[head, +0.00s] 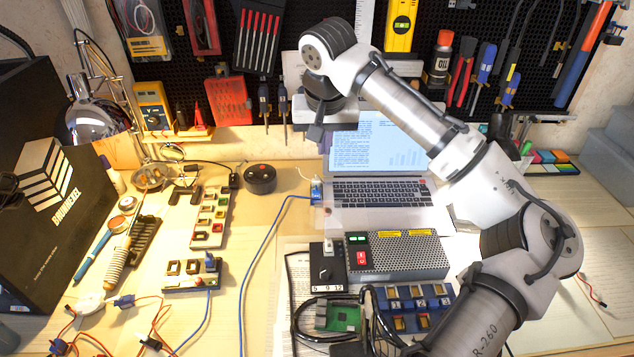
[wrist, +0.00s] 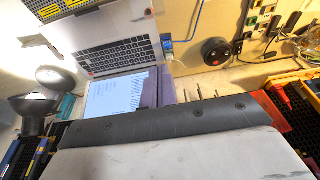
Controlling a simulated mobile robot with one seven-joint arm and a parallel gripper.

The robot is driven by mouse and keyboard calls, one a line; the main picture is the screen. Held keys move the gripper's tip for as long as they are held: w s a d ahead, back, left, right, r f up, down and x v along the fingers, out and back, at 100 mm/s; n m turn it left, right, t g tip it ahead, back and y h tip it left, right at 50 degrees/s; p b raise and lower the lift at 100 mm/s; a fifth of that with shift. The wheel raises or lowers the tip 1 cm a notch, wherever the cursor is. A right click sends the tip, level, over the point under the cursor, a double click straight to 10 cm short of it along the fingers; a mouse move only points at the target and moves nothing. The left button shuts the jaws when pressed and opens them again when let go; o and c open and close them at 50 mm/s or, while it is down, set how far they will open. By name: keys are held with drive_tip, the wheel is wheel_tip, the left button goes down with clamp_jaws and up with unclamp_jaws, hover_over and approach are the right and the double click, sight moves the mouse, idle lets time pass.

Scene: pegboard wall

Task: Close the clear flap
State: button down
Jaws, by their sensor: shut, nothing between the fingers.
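A grey perforated box (head: 420,262) with green and red buttons stands on the desk in front of the laptop. A faint see-through panel, likely the clear flap (head: 385,220), seems to stand up behind the box, over the laptop's front edge; its outline is hard to make out. The box's edge shows at the top left of the wrist view (wrist: 62,10), where I cannot make out the flap. My gripper (head: 316,136) is shut and empty, high over the back of the desk at the laptop screen's left edge, well apart from the box. Its fingers show in the wrist view (wrist: 167,88).
The open laptop (head: 375,175) stands behind the box. A knob box (head: 327,268) adjoins it at left, and a blue switch panel (head: 415,308) is in front. A black round puck (head: 260,179) and a switch strip (head: 211,215) lie left. Pegboard tools hang behind.

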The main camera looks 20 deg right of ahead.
drive_tip(key=p, duration=0.2)
hover_over(324, 202)
drive_tip(key=w, duration=0.4)
wheel_tip(324, 202, down, 8)
drive_tip(key=shift+s+d+f, duration=0.2)
drive_tip(key=shift+s+f, duration=0.85)
drive_tip(key=shift+s, duration=0.15)
drive_tip(key=shift+s+a+f, duration=0.2)
drive_tip(key=shift+s+f, duration=0.2)
drive_tip(key=shift+s, duration=0.05)
drive_tip(key=shift+s+d, duration=0.1)
